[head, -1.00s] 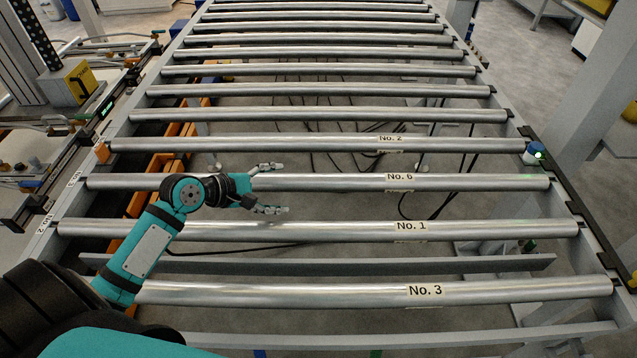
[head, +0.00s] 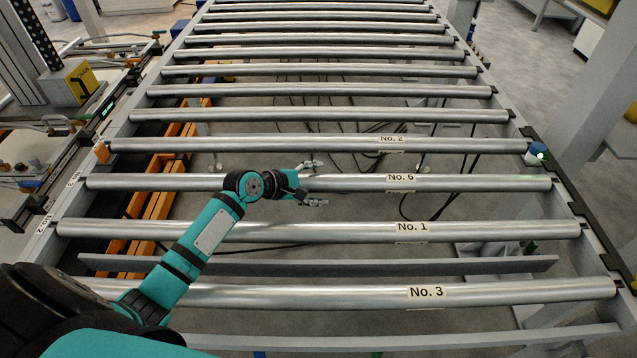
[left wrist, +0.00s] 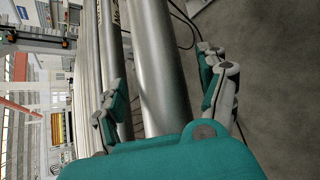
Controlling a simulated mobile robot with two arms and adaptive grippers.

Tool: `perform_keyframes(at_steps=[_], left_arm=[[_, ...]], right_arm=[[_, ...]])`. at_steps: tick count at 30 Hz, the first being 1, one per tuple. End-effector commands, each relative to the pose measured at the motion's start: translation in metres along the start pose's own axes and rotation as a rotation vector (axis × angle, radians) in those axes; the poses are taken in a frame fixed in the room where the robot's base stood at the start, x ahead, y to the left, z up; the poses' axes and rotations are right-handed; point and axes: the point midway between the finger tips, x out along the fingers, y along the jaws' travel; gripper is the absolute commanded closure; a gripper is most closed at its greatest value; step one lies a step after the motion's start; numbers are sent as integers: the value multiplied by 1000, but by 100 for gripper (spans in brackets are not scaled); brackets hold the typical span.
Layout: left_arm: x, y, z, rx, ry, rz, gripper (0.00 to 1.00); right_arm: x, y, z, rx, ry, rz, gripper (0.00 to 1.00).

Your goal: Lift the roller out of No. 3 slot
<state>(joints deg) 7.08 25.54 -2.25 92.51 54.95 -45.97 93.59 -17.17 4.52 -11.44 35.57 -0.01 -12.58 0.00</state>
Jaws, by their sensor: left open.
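A silver roller labelled No. 6 (head: 450,183) lies across the conveyor frame. Its left end is beside a frame mark that appears to read No. 3 (head: 74,179). The roller labelled No. 3 (head: 530,292) lies nearest to me. My left gripper (head: 313,183) is open at the No. 6 roller, left of its label, with one finger on the far side and one on the near side in the head view. The left wrist view shows a roller (left wrist: 160,75) between the open fingers; contact cannot be told. My right gripper is out of view.
The No. 1 roller (head: 480,230) lies nearer and the No. 2 roller (head: 460,145) farther than No. 6. A grey crossbar (head: 400,266) runs between No. 1 and No. 3. A blue-white device with a green light (head: 535,154) sits on the right rail.

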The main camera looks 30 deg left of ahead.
Motion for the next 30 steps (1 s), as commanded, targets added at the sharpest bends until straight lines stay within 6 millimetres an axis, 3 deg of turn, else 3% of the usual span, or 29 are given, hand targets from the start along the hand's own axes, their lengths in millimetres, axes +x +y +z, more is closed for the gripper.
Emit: perform_keyframes(at_steps=[5,22,30], left_arm=[[0,0,0,0,0,0,25],[0,0,0,0,0,0,99],[-2,5,2,1,-5,12,100]], right_arm=[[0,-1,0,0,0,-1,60],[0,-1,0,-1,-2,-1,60],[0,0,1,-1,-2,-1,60]])
